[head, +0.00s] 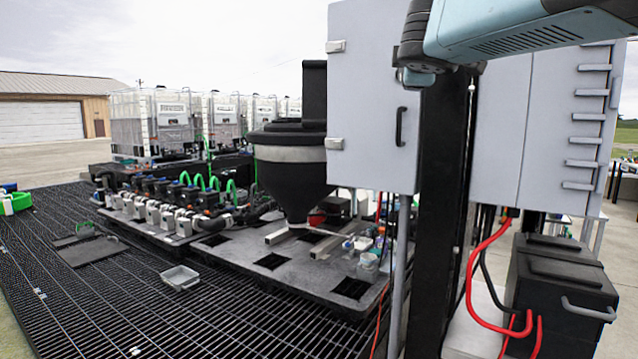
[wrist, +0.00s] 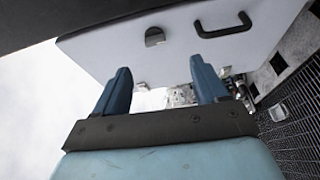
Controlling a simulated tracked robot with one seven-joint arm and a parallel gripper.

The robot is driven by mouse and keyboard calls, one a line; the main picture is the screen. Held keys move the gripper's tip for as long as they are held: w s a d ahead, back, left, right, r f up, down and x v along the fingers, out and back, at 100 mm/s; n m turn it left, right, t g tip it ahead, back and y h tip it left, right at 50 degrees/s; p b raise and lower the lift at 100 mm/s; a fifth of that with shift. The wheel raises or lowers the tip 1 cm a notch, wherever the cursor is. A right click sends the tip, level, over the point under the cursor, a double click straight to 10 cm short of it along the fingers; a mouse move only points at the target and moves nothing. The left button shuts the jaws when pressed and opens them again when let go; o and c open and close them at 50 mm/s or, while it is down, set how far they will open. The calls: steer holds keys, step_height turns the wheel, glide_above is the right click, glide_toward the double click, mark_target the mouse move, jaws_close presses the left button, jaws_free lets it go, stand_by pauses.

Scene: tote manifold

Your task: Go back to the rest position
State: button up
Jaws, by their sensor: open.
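My gripper (wrist: 160,88) shows in the wrist view with its two blue fingers spread apart. Nothing is between the fingers. Beyond the fingertips in that view is a light grey cabinet (wrist: 125,45) with a dark handle. I cannot tell how far the fingers are from it. In the head view, part of my pale blue arm crosses the top right, in front of the cabinets. My gripper is not seen in the head view.
A grey cabinet (head: 372,110) and a wider one (head: 505,140) stand close by. A black hopper (head: 292,165) stands on a dark pallet (head: 235,250). A row of valves (head: 165,215) and white totes (head: 150,122) lie behind. A small grey tray (head: 180,278) rests on open grating.

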steer(key=s+d+f+m+g, duration=0.35)
steer(key=s+f+m, duration=0.2)
steer(key=f, duration=0.45)
steer(key=s+d+f+m+g, duration=0.2)
steer(key=s+f+m+g, duration=0.3)
steer(key=f, duration=0.6)
steer(key=s+a+f+m+g+y, duration=0.1)
steer(key=s+a+f+m+y, duration=0.1)
steer(key=s+f, duration=0.4)
steer(key=s+a+f+m+g+y, duration=0.2)
steer(key=s+f, duration=0.4)
steer(key=f, duration=0.2)
steer(key=shift+a+f, duration=0.2)
steer(key=shift+a, duration=0.15)
steer(key=shift+c, duration=0.2)
